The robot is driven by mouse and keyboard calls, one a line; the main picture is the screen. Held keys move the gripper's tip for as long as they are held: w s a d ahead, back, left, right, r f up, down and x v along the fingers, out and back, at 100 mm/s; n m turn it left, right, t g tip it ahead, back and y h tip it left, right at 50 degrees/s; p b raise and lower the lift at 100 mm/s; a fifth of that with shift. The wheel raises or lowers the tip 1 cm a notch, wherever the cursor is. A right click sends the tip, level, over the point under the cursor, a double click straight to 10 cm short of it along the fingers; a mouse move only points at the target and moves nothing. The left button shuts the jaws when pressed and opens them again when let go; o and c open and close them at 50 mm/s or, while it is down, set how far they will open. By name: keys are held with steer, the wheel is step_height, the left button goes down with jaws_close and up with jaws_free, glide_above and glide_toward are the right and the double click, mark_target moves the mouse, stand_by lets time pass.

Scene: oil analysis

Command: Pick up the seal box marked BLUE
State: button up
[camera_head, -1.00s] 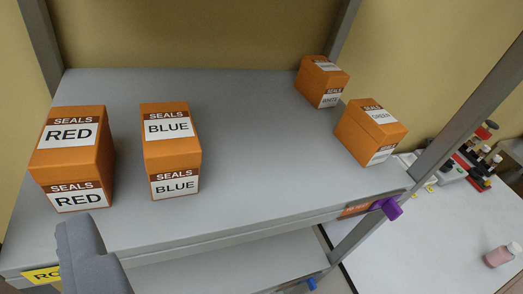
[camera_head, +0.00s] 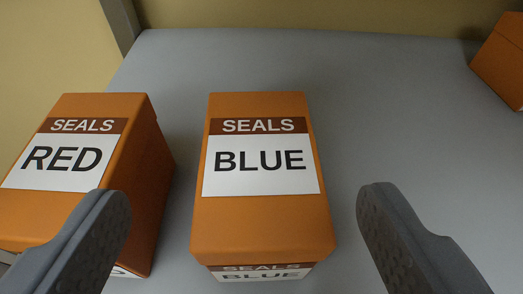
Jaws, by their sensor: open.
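The orange seal box marked BLUE (camera_head: 262,222) stands upright on the grey shelf in the middle of the view. Its top label reads SEALS BLUE, and part of its front label shows at the bottom edge. My gripper (camera_head: 238,215) is open, with one grey finger on each side of the BLUE box. Both fingers appear apart from it. The left finger overlaps the RED box in the picture, and the right finger is over bare shelf. I cannot tell how high the fingers are above the shelf.
The orange seal box marked RED (camera_head: 140,200) stands close to the left of the BLUE box, with a narrow gap between. Another orange box (camera_head: 502,65) is at the far upper right. The grey shelf (camera_head: 400,120) is clear behind and to the right. A post (camera_head: 122,20) stands at the back left.

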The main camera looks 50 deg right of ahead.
mark_target(262, 193)
steer(key=shift+x, duration=0.85)
steer(key=shift+s+f+p+x, duration=0.1)
steer(key=shift+p+x, duration=0.15)
steer(key=shift+x, duration=0.65)
steer(key=shift+s+f+p+x, duration=0.15)
steer(key=shift+p+x, duration=0.15)
steer(key=shift+x, duration=0.55)
steer(key=shift+s+f+p+x, duration=0.1)
steer(key=shift+p+x, duration=0.15)
steer(key=shift+x, duration=0.65)
steer(key=shift+d+r, duration=0.1)
steer(key=c, duration=1.1)
